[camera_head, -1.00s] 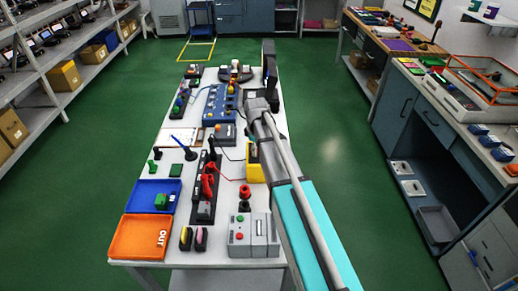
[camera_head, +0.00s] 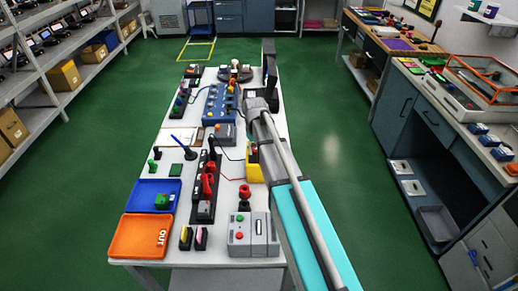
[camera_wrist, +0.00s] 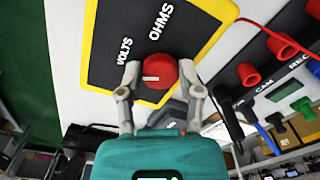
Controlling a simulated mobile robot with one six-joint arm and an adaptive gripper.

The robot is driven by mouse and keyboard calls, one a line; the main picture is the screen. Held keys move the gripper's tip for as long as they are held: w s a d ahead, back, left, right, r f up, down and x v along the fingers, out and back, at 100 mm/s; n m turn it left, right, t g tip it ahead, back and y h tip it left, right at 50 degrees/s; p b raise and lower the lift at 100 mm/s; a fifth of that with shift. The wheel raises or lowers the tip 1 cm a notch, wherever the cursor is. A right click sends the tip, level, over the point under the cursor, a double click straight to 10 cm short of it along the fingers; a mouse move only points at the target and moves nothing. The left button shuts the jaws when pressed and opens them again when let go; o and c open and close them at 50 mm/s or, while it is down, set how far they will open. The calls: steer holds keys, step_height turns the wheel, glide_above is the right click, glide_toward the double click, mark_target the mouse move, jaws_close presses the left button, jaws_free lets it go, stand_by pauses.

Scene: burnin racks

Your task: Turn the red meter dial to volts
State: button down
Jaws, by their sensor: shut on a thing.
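The red dial (camera_wrist: 161,70) sits on the black face of a yellow-edged meter (camera_wrist: 105,62), under the printed words VOLTS and OHMS in the wrist view. A white mark on the dial points left in that picture, below VOLTS. My gripper (camera_wrist: 159,76) is shut on the dial, with one finger on each side. In the head view the meter (camera_head: 254,172) shows as a yellow-edged block on the white bench, partly hidden by my arm.
A red plug (camera_wrist: 248,74) and a dark rack with coloured plugs stand right of the meter in the wrist view. In the head view, a grey box (camera_head: 252,236), a blue tray (camera_head: 143,193) and an orange tray (camera_head: 134,240) are nearer on the bench.

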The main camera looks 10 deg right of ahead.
steer(key=m, duration=0.4)
steer(key=shift+w+a, duration=0.15)
steer(key=shift+w, duration=0.1)
stand_by(0.3)
steer(key=shift+c, duration=1.3)
jaws_free()
steer(key=shift+s, duration=0.1)
steer(key=shift+s, duration=0.1)
steer(key=s+d, duration=0.1)
steer(key=s, duration=2)
steer(key=shift+d, duration=0.2)
